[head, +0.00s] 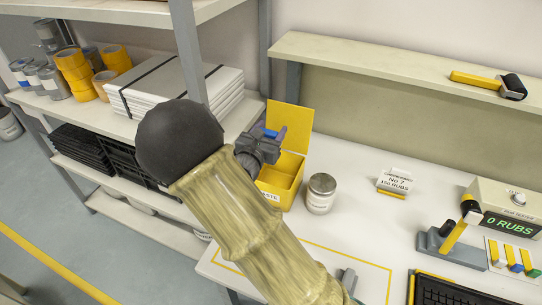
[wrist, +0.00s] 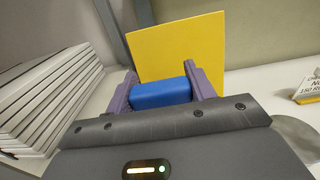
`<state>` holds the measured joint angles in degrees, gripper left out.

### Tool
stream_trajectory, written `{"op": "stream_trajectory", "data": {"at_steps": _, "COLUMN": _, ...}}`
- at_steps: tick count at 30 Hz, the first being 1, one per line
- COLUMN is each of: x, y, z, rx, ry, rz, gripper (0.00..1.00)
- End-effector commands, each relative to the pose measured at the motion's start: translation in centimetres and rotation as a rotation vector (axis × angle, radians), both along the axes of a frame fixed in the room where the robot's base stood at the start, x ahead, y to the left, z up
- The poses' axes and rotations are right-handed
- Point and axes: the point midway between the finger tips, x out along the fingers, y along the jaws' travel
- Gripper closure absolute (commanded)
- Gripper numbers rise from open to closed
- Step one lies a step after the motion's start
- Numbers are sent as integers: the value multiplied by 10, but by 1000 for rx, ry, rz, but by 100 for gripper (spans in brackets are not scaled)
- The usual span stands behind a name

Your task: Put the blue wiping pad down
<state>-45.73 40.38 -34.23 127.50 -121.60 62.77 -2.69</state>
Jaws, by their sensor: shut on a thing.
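The blue wiping pad (wrist: 160,94) is between the two purple-grey fingers of my gripper (wrist: 162,88) in the wrist view. My gripper is shut on it. In the head view my gripper (head: 268,137) is at the yellow box (head: 277,184), near its raised yellow lid, and a bit of blue shows at the fingers. The lid (wrist: 180,50) stands behind the pad in the wrist view. My arm hides part of the table and the box's left side. Whether the pad touches the box cannot be told.
A metal tin (head: 321,193) stands just right of the yellow box. A shelf with stacked white slabs (head: 170,87) is at left. Clear table lies between tin and card.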

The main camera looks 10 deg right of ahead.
Motion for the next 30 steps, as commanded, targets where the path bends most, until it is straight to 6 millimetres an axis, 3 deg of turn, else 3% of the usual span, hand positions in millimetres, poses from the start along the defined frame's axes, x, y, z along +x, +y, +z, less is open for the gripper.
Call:
{"op": "stream_trajectory", "data": {"at_steps": 3, "x": 0, "y": 1, "z": -15, "rx": -3, "ry": 1, "rz": 2, "gripper": 69}}
{"op": "stream_trajectory", "data": {"at_steps": 14, "x": 0, "y": 2, "z": -20, "rx": 0, "ry": -1, "rz": 3, "gripper": 69}}
{"op": "stream_trajectory", "data": {"at_steps": 24, "x": 0, "y": 1, "z": -57, "rx": -3, "ry": 1, "rz": 1, "gripper": 69}}
{"op": "stream_trajectory", "data": {"at_steps": 30, "x": 0, "y": 1, "z": -61, "rx": 0, "ry": -2, "rz": 1, "gripper": 69}}
